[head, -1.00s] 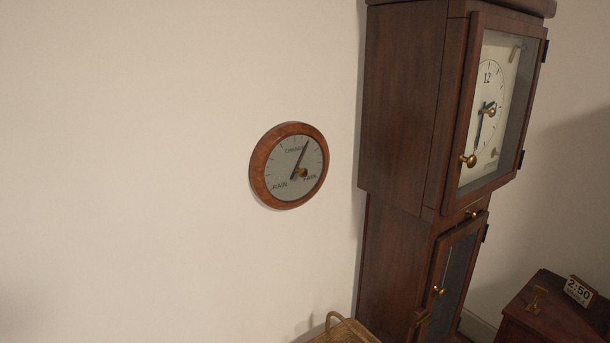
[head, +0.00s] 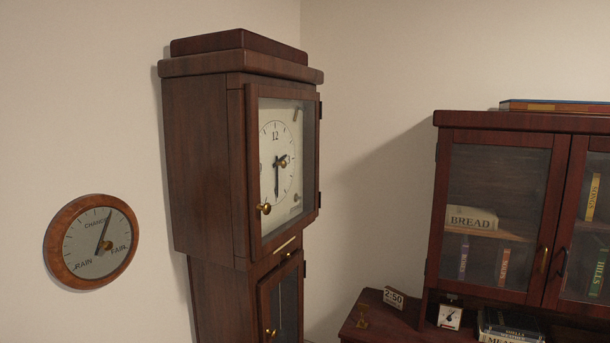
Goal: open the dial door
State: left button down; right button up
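A tall dark-wood clock (head: 205,165) stands against the wall, left of the room corner. Its glazed dial door (head: 251,180) is shut over the white clock face (head: 284,150). A round brass knob (head: 264,208) sits on the door's left edge, and dark hinges are on its right edge. Below it is a narrower lower door (head: 264,305) with its own brass knob (head: 270,333), also shut. Neither of my grippers shows in the head view.
A round wood-rimmed barometer (head: 55,262) hangs on the wall at the left. At the right, a glass-doored cabinet (head: 490,289) holds books and a BREAD box (head: 471,218). A small 2:50 sign (head: 394,298) stands on the low dark top (head: 378,323).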

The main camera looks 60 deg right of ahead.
aim_at(253, 92)
jog(key=k, duration=0.4)
jog(key=z, duration=1.85)
jog(key=k+j, duration=0.1)
jog(key=j, duration=0.4)
jog(key=i+j, duration=0.3)
jog(key=i, duration=0.15)
jog(key=k+l, duration=0.25)
jog(key=k, duration=0.2)
jog(key=i+l, duration=0.1)
jog(key=l, duration=0.6)
